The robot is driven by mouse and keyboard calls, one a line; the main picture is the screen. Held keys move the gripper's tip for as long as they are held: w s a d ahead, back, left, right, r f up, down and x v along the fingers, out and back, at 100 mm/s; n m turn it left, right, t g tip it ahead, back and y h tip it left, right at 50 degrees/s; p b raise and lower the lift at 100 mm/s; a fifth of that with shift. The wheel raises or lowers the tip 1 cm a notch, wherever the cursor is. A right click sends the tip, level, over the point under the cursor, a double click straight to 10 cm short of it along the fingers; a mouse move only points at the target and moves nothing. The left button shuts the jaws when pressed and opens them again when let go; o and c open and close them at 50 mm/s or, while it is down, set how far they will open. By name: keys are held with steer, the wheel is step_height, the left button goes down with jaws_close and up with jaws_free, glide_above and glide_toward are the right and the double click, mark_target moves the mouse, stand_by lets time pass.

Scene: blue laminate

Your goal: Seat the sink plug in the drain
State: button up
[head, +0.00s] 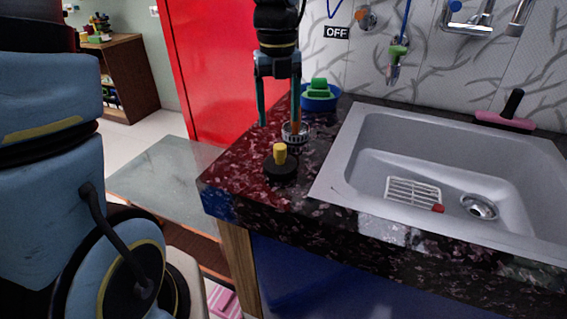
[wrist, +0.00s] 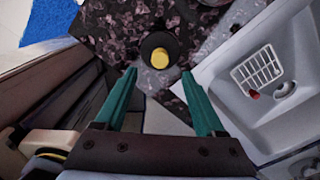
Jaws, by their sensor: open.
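The sink plug, a black disc with a yellow knob (head: 280,152), lies on the dark speckled counter left of the sink. In the wrist view the plug (wrist: 146,46) is just beyond my fingertips, centred between them. My gripper (head: 279,122) is open and empty, pointing down above the counter near the plug; its two teal fingers (wrist: 159,72) are spread apart. The drain (head: 479,208) is a round metal opening in the floor of the grey sink (head: 380,145). The drain also shows at the right of the wrist view (wrist: 285,89).
A metal strainer (head: 294,139) stands just behind the plug. A blue bowl with a green sponge (head: 319,88) is further back. A white rack (head: 412,191) and a small red item (head: 437,208) lie beside the drain. A pink-and-black squeegee (head: 505,121) rests on the back rim.

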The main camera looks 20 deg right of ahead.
mark_target(280, 146)
steer(key=f, duration=0.4)
steer(key=f+p, duration=0.1)
steer(key=f, duration=0.4)
steer(key=shift+s, duration=0.2)
steer(key=shift+c, duration=0.2)
steer(key=shift+r, duration=0.1)
jaws_close()
